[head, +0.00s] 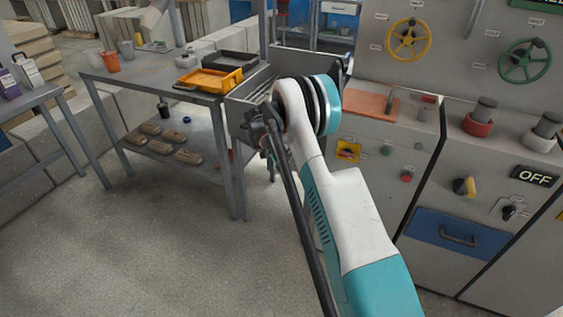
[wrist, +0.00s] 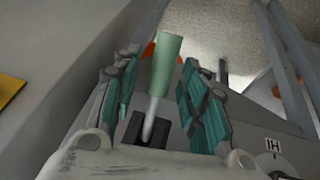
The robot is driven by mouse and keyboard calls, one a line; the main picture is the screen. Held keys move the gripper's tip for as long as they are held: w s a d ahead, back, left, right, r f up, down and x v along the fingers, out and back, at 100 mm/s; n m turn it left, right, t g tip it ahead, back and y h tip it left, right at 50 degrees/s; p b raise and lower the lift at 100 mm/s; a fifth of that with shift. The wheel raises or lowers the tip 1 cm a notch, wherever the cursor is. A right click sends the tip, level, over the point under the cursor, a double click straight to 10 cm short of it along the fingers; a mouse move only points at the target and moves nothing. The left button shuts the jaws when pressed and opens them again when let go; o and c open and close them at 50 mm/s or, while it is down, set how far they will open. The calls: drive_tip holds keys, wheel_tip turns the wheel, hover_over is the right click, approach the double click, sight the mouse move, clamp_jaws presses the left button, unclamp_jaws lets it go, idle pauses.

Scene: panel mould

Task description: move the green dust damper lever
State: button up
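The green dust damper lever (wrist: 165,68) shows in the wrist view. It has a green grip on a pale metal shaft, which rises from a dark square base (wrist: 148,130). My gripper (wrist: 158,62) is open, with one teal-padded finger on each side of the lever. A gap shows between the lever and each finger, so neither appears to touch it. In the head view only dark parts of my gripper (head: 262,128) show beside the arm's end, and I cannot make out the lever there.
A grey table (head: 150,78) with a yellow tray (head: 210,80) stands at left. A control panel with a yellow handwheel (head: 408,40), a green handwheel (head: 525,61) and a blue drawer (head: 455,234) stands at right. The floor at lower left is clear.

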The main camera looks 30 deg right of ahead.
drive_tip(key=shift+d+f, duration=0.25)
drive_tip(key=shift+f, duration=0.35)
clamp_jaws()
drive_tip(key=shift+r, duration=0.1)
